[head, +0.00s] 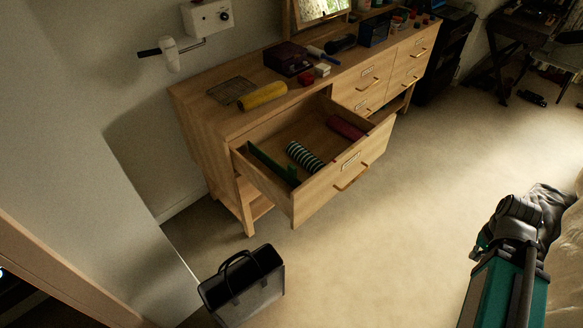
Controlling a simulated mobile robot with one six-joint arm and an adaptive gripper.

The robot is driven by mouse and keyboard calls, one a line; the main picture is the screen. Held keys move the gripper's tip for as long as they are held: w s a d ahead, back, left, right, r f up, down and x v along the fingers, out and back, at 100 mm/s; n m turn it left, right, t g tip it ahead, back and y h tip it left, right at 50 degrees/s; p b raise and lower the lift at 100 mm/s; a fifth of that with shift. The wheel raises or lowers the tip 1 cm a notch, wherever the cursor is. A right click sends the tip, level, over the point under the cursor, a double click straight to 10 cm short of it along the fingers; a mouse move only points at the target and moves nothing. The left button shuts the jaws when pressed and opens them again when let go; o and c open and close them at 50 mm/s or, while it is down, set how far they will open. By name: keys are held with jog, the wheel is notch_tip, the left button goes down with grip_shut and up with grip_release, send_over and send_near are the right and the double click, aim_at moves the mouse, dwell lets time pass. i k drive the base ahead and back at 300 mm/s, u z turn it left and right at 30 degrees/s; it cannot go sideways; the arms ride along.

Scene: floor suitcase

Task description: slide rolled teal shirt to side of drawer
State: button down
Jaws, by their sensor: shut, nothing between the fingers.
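The open drawer (325,187) of the wooden dresser holds a few items. A dark green to teal long item (272,163) lies along the drawer's left side; it looks like the rolled teal shirt, though the light is dim. A dark roll with pale stripes (305,157) lies to its right, apart from it, near the middle. A dark red roll (346,127) lies toward the right side.
The dresser top (225,118) carries a yellow roll (262,95), a dark box (287,59) and small items. A black bag (242,286) stands on the floor before the dresser. A teal and dark object (505,280) is at lower right. The floor between is clear.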

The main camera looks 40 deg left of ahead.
aim_at(294, 149)
jog(key=u, duration=1.4)
jog(key=i, duration=0.5)
jog(key=u, duration=0.05)
